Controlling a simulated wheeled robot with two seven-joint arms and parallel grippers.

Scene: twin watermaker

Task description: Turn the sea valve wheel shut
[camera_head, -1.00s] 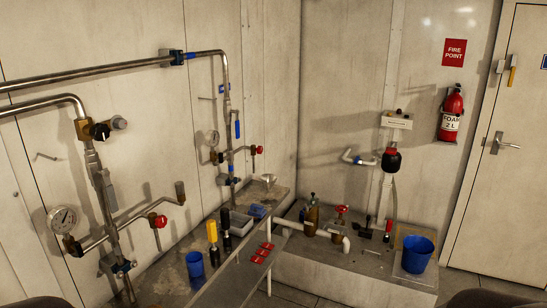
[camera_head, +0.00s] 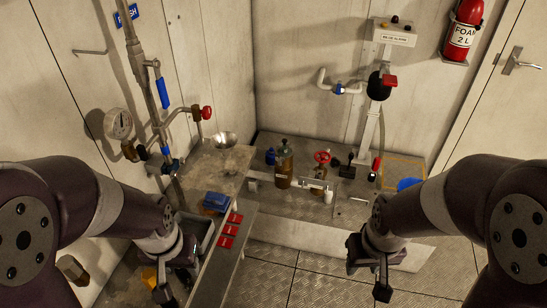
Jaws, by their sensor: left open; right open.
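A small red handwheel (camera_head: 322,157), which looks like the sea valve wheel, sits on a brass valve (camera_head: 320,174) in the white pipe on the low ledge ahead. Neither gripper touches it. My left gripper (camera_head: 167,284) is open, low on the left, in front of the bench and far from the wheel. My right gripper (camera_head: 370,278) is open, below and right of the wheel, nearer to me than the ledge. Nothing shows between its fingers.
A brown bottle-shaped fitting (camera_head: 284,165) stands just left of the wheel, and a black lever (camera_head: 347,169) just right. A blue bucket (camera_head: 409,184) is partly hidden by my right arm. The bench (camera_head: 212,168) holds a blue box (camera_head: 216,201). The floor (camera_head: 325,277) between the grippers is clear.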

